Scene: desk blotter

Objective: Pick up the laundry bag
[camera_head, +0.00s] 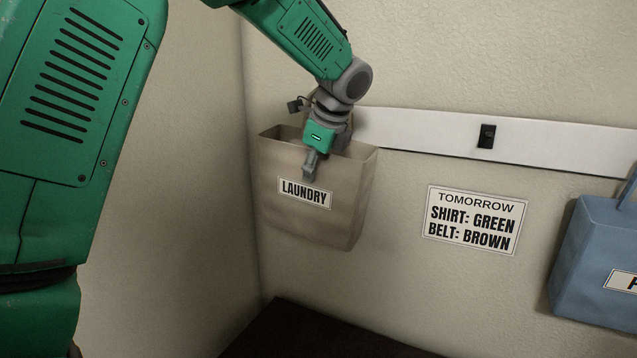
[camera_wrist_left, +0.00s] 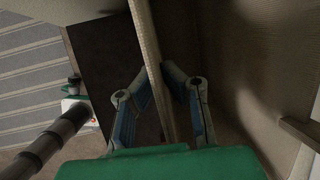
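The laundry bag (camera_head: 312,222) is a tan bag with a white LAUNDRY label, hanging against the wall below the white rail in the head view. My left gripper (camera_head: 310,168) reaches down at its open top, with one finger outside the front panel just above the label. The other finger is hidden inside the bag in that view. In the left wrist view the bag's panel (camera_wrist_left: 149,35) runs as a thin strip between the two fingers (camera_wrist_left: 161,78), whose tips bend in against both sides. My right gripper is not in view.
A blue bag (camera_head: 590,255) hangs at the right edge, its label cut off. A white rail (camera_head: 420,132) with a black hook (camera_head: 487,136) crosses the wall. A sign (camera_head: 474,220) reads TOMORROW, SHIRT: GREEN, BELT: BROWN. A dark surface (camera_head: 315,335) lies below.

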